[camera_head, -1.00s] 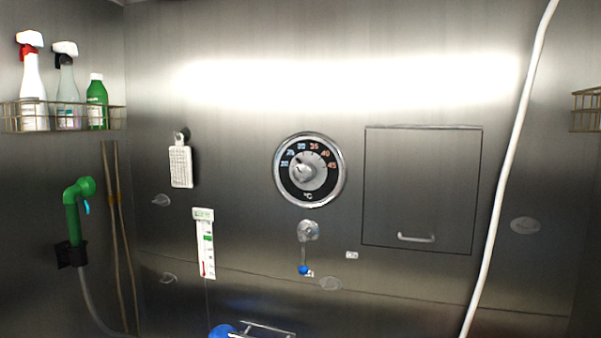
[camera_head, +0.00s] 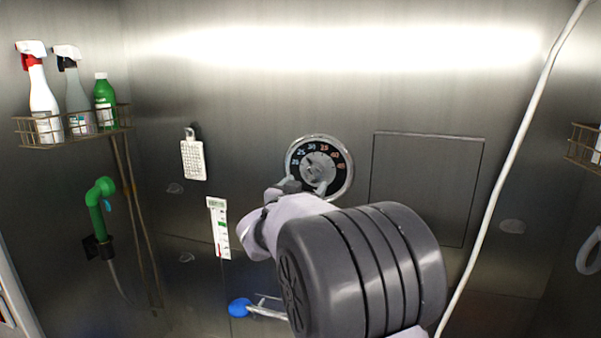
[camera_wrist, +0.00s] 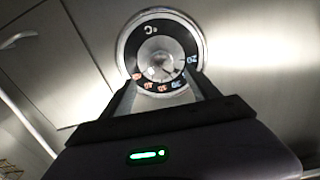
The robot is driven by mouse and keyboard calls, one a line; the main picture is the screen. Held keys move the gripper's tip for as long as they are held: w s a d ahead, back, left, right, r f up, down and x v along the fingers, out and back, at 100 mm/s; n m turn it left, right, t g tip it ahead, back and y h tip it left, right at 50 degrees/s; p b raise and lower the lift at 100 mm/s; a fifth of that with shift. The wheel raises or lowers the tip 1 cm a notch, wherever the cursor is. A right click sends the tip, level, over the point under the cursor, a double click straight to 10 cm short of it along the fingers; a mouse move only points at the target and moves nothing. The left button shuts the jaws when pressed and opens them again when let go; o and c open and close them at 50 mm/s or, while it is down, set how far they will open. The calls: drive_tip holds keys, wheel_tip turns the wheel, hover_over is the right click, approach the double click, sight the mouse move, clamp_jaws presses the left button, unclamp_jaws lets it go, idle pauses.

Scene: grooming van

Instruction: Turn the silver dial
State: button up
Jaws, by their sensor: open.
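The silver dial (camera_head: 318,165) is a round knob in the middle of a black temperature scale with a shiny rim, set on the steel wall. In the wrist view the dial (camera_wrist: 160,58) appears upside down at the top centre, with the scale numbers along its lower side. My gripper (camera_wrist: 162,84) is open, its two fingers pointing at the dial and overlapping its lower edge in the wrist view. I cannot tell whether the fingertips touch the knob. In the head view my gripper (camera_head: 305,187) is just below and in front of the dial, partly hidden by my wrist.
A hatch panel (camera_head: 425,190) is right of the dial, and a white hose (camera_head: 515,150) hangs beyond it. Bottles stand in a wire basket (camera_head: 25,132) at upper left.

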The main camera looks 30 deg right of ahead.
sight(313, 175)
drive_tip(key=x, duration=0.8)
drive_tip(key=shift+w+d+p, duration=0.3)
drive_tip(key=shift+p, duration=0.05)
drive_tip(key=c, duration=1.4)
drive_tip(key=shift+o, duration=0.2)
drive_tip(key=m+b, duration=0.2)
drive_tip(key=shift+f+m, duration=0.15)
drive_tip(key=shift+m, duration=1.25)
drive_tip(key=o, duration=1.4)
drive_tip(key=shift+c, duration=0.2)
drive_tip(key=shift+a, duration=0.1)
drive_tip(key=b+v, duration=0.1)
drive_tip(key=v, duration=1.6)
drive_tip(key=shift+s+a+r, duration=0.15)
drive_tip(key=shift+r, duration=0.1)
